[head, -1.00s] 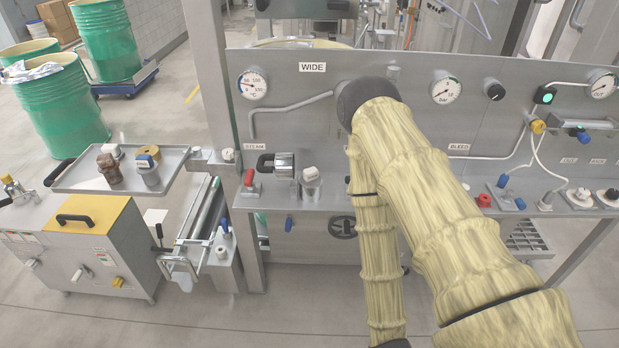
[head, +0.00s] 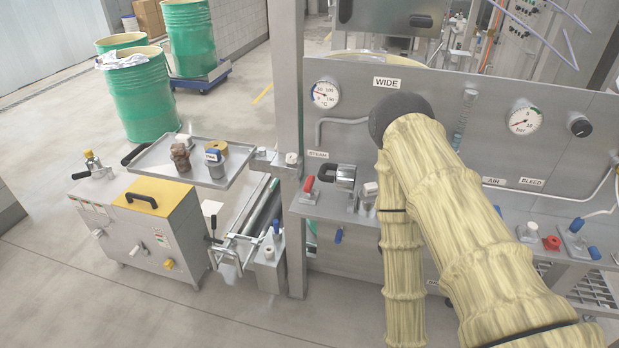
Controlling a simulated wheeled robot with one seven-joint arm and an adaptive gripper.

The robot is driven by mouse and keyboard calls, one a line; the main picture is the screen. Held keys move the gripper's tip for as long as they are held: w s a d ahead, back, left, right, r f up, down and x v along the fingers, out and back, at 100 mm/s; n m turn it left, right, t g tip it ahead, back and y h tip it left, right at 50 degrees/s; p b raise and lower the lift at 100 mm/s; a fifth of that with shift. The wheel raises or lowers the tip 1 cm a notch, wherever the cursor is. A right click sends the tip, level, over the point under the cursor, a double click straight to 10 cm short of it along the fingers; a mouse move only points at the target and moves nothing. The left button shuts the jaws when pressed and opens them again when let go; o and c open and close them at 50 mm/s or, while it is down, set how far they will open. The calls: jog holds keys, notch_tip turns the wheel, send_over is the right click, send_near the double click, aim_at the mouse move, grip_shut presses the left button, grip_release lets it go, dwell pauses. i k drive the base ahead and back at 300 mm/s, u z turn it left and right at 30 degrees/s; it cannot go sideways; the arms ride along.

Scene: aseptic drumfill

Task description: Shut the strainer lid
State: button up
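A shiny metal cylinder with a black handle (head: 344,176) sits on the panel's ledge below the STEAM label; it may be the strainer with its lid, but I cannot tell for sure. Just right of it stands a small grey fitting with a white top (head: 369,194), partly hidden by my arm. Whether a lid is open or shut cannot be made out. My arm, in a yellowish sleeve, crosses the right half of the head view and covers part of the panel and ledge. My gripper does not show.
A red-handled valve (head: 308,188) sits left of the cylinder. A metal post (head: 289,130) rises beside the panel. A tray (head: 150,166) with small items projects left above a yellow-topped cabinet (head: 158,197). Green drums (head: 145,98) stand behind. Floor at the lower left is clear.

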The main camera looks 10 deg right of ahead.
aim_at(344, 179)
jog(key=u, duration=1.85)
jog(key=i, duration=1.25)
jog(key=z, duration=4.8)
jog(key=i, duration=0.55)
jog(key=u, duration=0.4)
